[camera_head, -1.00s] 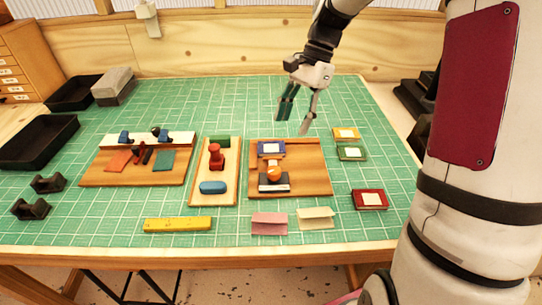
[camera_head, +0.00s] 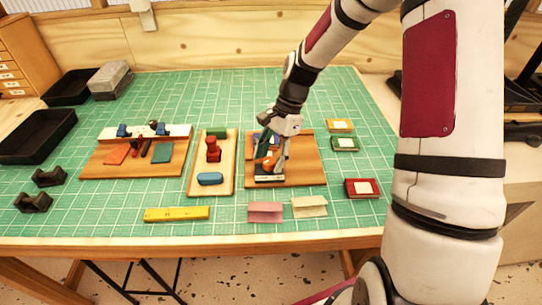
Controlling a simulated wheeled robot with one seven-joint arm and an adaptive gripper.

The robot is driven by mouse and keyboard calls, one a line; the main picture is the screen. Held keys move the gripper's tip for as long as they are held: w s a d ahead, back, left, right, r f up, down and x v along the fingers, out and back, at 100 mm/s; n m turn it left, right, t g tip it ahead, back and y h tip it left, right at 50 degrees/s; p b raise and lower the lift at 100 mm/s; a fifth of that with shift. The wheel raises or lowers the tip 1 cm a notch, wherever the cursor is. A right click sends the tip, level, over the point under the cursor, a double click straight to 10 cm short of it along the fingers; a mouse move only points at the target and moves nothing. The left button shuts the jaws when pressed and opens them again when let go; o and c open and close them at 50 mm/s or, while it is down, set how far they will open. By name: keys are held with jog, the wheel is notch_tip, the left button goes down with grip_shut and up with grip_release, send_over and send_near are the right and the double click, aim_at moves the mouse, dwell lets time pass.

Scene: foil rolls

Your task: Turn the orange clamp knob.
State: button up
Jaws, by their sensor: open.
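The orange clamp knob (camera_head: 269,163) sits on a dark block with a white front (camera_head: 269,179) on the right wooden board (camera_head: 307,165). My gripper (camera_head: 271,160) is lowered over it from above, with its fingers spread and the knob showing between or just in front of them. I cannot tell whether either finger touches the knob. The gripper hides most of the blue piece (camera_head: 256,139) behind the knob.
The middle board (camera_head: 197,187) with a red knob (camera_head: 213,150) stands close on the left. A pink card (camera_head: 265,212) and a cream card (camera_head: 309,207) lie in front. Yellow, green and red (camera_head: 361,188) blocks lie to the right.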

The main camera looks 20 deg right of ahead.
jog(key=shift+f, duration=0.1)
jog(key=c, duration=1.1)
jog(key=shift+c, duration=0.2)
